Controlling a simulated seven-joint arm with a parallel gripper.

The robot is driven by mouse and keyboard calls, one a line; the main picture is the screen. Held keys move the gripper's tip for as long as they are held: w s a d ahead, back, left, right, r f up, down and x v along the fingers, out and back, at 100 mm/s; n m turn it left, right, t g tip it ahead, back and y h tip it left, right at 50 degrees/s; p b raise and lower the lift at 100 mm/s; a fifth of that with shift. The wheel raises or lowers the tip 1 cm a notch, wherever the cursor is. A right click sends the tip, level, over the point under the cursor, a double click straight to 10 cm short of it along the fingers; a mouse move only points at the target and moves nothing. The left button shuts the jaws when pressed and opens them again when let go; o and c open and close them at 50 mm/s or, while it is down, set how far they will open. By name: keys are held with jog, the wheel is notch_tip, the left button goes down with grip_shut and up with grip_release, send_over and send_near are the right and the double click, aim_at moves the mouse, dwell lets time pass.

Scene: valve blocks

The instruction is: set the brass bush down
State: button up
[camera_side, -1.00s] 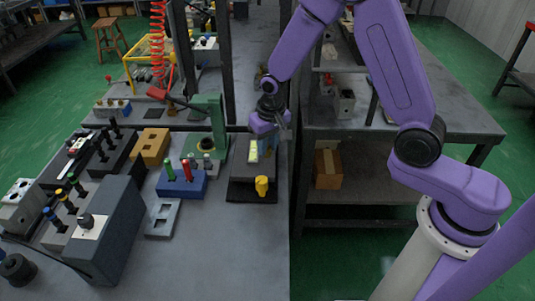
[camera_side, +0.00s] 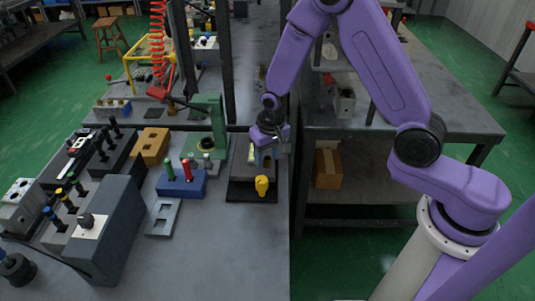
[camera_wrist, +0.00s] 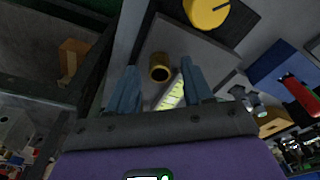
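The brass bush (camera_wrist: 159,67) shows in the wrist view as a small gold ring with a dark bore, over a dark grey plate (camera_wrist: 205,48). My gripper (camera_wrist: 158,66) is open, with one blue-grey finger on each side of the bush. A gap shows between the bush and each finger. In the side view my gripper (camera_side: 268,152) points down over the rear part of the dark plate (camera_side: 240,190). The bush is mostly hidden there by the fingers, and I cannot tell exactly how it rests.
A yellow knob-like piece (camera_side: 262,186) stands on the plate's front part. A pale yellow-green strip (camera_wrist: 172,95) lies close to the fingers. Left are a green press-like stand (camera_side: 209,125) and a blue block with pegs (camera_side: 182,183).

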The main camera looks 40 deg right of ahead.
notch_tip(320, 180, up, 12)
jog(key=s, duration=0.1)
jog(key=shift+s+a, duration=0.15)
jog(key=shift+s, duration=0.1)
dwell(0.5)
jog(key=shift+r, duration=0.15)
jog(key=s+d+r+n, duration=0.2)
jog(key=s+n, duration=0.5)
jog(key=s, duration=0.7)
jog(key=s+d+r+n+g, duration=0.1)
jog(key=s+n, duration=0.6)
jog(key=s, duration=0.7)
notch_tip(320, 180, up, 2)
jog(key=shift+s+d+r+n+y, duration=0.1)
jog(key=shift+s+d+n+y, duration=0.2)
jog(key=shift+d, duration=0.25)
